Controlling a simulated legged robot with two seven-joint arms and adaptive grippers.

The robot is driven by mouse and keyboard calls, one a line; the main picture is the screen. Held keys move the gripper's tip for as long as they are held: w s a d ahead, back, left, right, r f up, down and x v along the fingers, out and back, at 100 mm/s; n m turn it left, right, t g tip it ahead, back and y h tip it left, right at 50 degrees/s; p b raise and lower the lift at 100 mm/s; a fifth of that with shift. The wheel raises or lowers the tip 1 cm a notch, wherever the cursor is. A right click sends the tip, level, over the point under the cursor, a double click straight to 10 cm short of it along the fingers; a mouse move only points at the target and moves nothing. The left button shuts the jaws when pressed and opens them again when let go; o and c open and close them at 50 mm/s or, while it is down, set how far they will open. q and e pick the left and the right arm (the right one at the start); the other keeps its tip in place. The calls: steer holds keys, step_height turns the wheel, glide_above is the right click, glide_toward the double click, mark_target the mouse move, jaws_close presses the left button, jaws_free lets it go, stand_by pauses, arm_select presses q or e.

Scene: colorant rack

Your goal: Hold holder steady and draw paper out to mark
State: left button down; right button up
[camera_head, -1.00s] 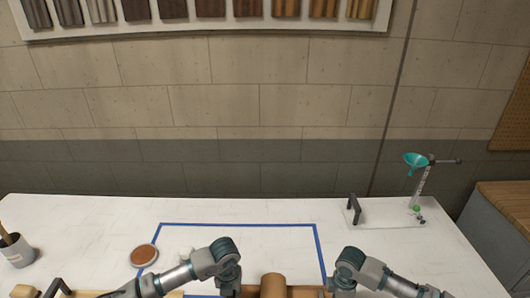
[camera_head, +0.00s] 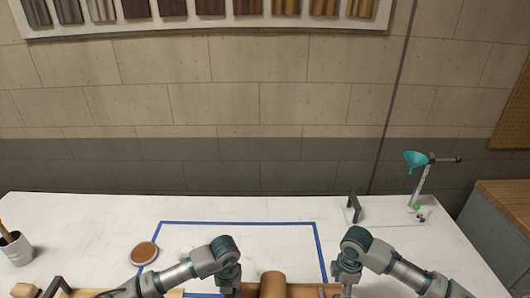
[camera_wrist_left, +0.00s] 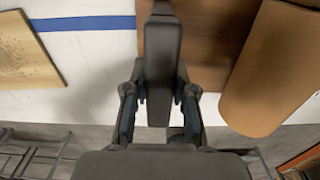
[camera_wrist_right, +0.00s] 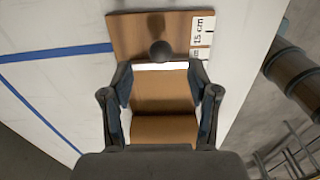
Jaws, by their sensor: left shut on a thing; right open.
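The holder is a brown wooden base (camera_head: 303,290) at the bottom edge of the head view, carrying a roll of brown paper (camera_head: 272,284). The roll also shows in the left wrist view (camera_wrist_left: 270,70). My left gripper (camera_wrist_left: 160,105) is shut on a dark grey upright bar (camera_wrist_left: 162,50) at the holder's end, beside the roll. My right gripper (camera_wrist_right: 161,105) is open; brown paper (camera_wrist_right: 160,90) shows between and below its fingers. Beyond it are a dark round knob (camera_wrist_right: 161,50) and a white scale (camera_wrist_right: 201,37) marked 15 cm. Whether the fingers touch the paper cannot be told.
A round brown-topped dish (camera_head: 144,253) and a brush cup (camera_head: 17,249) stand left. A stand with a teal funnel (camera_head: 416,159) is at the right rear.

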mark_target(339, 296)
steer(key=shift+r, duration=2.4)
arm_select(q)
steer(key=c, duration=0.9)
jaws_free()
steer(key=shift+o, duration=0.2)
